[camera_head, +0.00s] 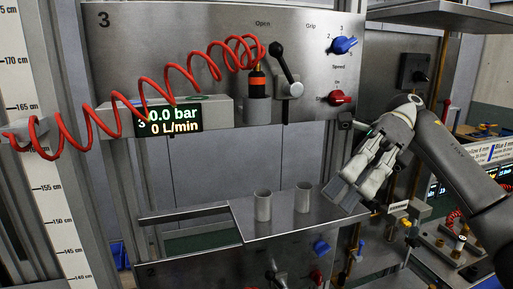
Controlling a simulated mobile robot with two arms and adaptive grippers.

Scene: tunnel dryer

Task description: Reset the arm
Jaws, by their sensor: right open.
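My right gripper (353,193) is in the right half of the head view, at the end of my right arm, which comes in from the right edge. It is open, with its fingers pointing down and left. Nothing shows between the fingers. It is in front of the right end of a metal shelf (265,228) in the picture. My left gripper is not in view.
Two grey cylinders (263,205) (303,197) stand upright on the shelf. Above is panel 3 (190,45) with a black lever (284,62), blue knob (343,45), red knob (340,97), coiled red hose (175,75) and display (168,120) reading 0.0 bar. A height scale (45,150) stands left.

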